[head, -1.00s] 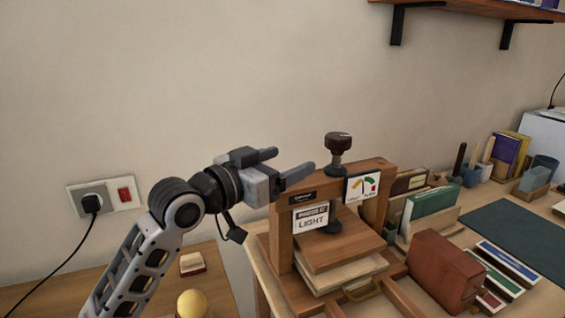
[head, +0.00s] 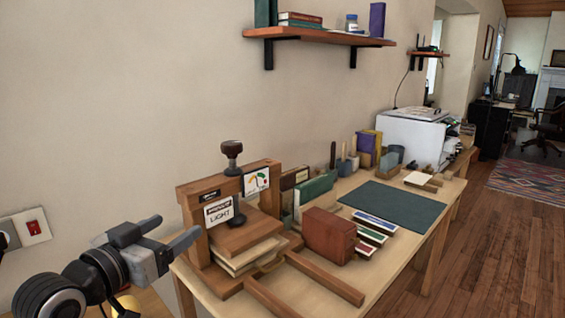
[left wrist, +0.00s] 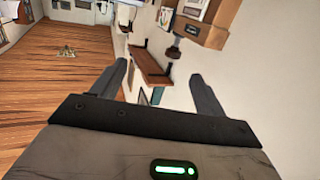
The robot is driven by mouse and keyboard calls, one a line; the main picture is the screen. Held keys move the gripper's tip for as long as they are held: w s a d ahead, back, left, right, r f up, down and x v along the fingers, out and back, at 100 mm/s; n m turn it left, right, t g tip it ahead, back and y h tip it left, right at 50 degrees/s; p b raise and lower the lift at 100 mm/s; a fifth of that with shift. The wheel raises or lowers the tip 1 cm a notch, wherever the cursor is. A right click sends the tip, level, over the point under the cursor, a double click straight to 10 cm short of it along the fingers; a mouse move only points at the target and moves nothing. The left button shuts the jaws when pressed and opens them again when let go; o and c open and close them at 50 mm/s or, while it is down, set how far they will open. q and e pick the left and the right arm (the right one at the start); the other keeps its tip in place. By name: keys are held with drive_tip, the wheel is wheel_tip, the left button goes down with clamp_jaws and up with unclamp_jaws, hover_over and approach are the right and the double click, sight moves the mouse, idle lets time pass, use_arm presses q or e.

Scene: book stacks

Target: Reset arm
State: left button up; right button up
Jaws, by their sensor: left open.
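My left gripper (head: 168,236) is at the lower left of the head view, in front of the wall and beside the wooden book press. Its two fingers are apart with nothing between them. In the left wrist view the same open fingers (left wrist: 159,84) point at the wall and wall shelf, with empty air between them. My right gripper is not in view.
The wooden press (head: 272,172) with a dark knob stands on the table's near left end. A brown leather book (head: 329,236), a dark green mat (head: 393,211) and a white printer (head: 412,136) are further right. A wall shelf (head: 330,37) hangs above. Open floor (head: 480,240) lies to the right.

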use_arm(q)
drive_tip(key=s+d+f+n+g+y, duration=0.1)
drive_tip(key=s+f, duration=0.2)
drive_tip(key=f, duration=0.6)
drive_tip(key=s+d+f+n+g+y, duration=0.15)
drive_tip(key=s+f, duration=0.25)
drive_tip(key=f, duration=0.5)
drive_tip(key=s+d+f+g, duration=0.2)
drive_tip(key=s+d+f, duration=0.1)
drive_tip(key=s+f, duration=0.8)
drive_tip(key=s, duration=0.3)
drive_tip(key=shift+f+y, duration=0.35)
drive_tip(key=shift+f, duration=0.05)
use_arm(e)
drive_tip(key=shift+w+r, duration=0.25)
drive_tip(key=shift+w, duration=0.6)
use_arm(q)
drive_tip(key=shift+g, duration=0.25)
